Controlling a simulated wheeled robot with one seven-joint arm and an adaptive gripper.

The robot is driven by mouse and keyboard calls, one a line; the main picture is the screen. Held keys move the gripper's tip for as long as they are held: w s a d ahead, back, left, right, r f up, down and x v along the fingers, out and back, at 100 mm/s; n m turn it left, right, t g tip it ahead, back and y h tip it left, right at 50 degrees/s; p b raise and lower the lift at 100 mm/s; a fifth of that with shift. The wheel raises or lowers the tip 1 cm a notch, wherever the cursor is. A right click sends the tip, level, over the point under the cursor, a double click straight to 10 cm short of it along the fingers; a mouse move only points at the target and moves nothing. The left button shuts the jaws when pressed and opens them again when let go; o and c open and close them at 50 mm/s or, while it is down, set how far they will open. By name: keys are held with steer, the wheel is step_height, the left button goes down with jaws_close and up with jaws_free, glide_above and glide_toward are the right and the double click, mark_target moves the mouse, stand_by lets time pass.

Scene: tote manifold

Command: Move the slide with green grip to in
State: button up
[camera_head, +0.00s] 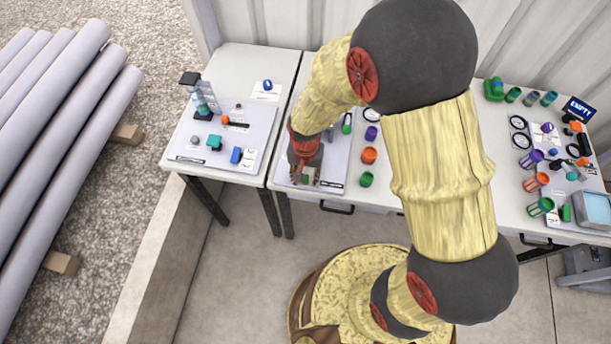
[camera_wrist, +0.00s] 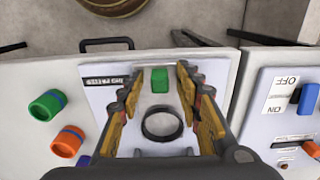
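The slide's green grip (camera_wrist: 160,80) shows in the wrist view as a small green block on a light grey board (camera_wrist: 98,98). A black ring (camera_wrist: 162,124) lies on the board beside it, nearer my wrist. My gripper (camera_wrist: 159,76) is open, with its yellow fingers apart on the left and right of the grip in the picture. I cannot tell whether either finger touches it. In the head view my gripper (camera_head: 304,174) points down over the board's front part, and a bit of green (camera_head: 305,179) shows at its tips. The slide's track and any "in" mark cannot be made out.
Left of my gripper, another board (camera_head: 222,140) holds a blue switch (camera_head: 236,155), which the wrist view shows with OFF and ON marks. Orange (camera_head: 369,155), purple (camera_head: 371,133) and green (camera_head: 366,179) cylinders stand to the right. A drawer handle (camera_head: 337,208) is at the front edge.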

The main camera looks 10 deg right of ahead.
steer(key=shift+c, duration=1)
jaws_close()
steer(key=shift+w, duration=0.15)
